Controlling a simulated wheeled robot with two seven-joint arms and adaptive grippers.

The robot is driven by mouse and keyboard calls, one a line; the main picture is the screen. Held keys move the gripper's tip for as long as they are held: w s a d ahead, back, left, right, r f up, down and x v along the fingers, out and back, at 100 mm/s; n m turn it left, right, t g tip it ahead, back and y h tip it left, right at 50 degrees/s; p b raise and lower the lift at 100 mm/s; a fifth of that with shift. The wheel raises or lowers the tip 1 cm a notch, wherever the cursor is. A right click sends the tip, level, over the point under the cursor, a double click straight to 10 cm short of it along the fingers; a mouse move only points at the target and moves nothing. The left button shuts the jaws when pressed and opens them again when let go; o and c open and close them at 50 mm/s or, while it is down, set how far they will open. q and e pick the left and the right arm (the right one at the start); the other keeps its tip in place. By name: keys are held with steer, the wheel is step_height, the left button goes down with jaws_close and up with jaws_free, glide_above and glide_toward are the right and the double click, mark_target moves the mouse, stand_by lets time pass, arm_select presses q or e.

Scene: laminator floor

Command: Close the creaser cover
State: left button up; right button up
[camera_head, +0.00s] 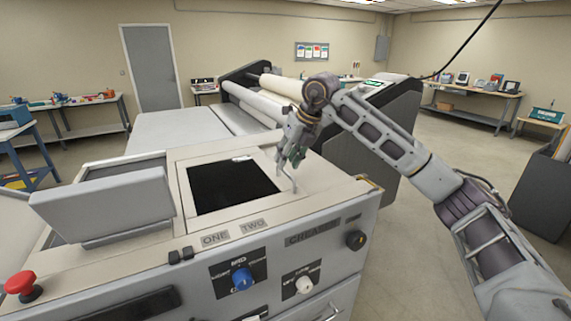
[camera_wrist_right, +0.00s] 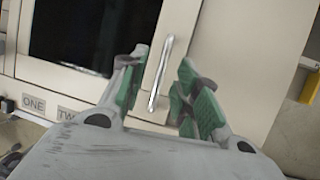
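The creaser cover (camera_head: 181,202) is a beige panel around a dark rectangle on top of the grey machine, above the "CREASER" label (camera_head: 313,238). It looks about flat in the head view; I cannot tell whether it is fully down. A thin metal bar handle (camera_head: 293,184) stands at its right side. My right gripper (camera_head: 287,158) is over this handle, pointing down. In the right wrist view the handle (camera_wrist_right: 160,72) lies between the open green-padded fingers (camera_wrist_right: 163,62), with gaps visible on both sides. My left gripper is not in view.
A raised grey tilted panel (camera_head: 107,205) stands left of the cover. Large rollers (camera_head: 255,104) lie behind.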

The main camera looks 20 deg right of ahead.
steer(key=v, duration=0.9)
stand_by(0.5)
step_height(320, 180, up, 9)
steer(key=p, duration=0.9)
steer(key=shift+r+p, duration=0.5)
steer(key=shift+p, duration=0.05)
steer(key=shift+f, duration=0.1)
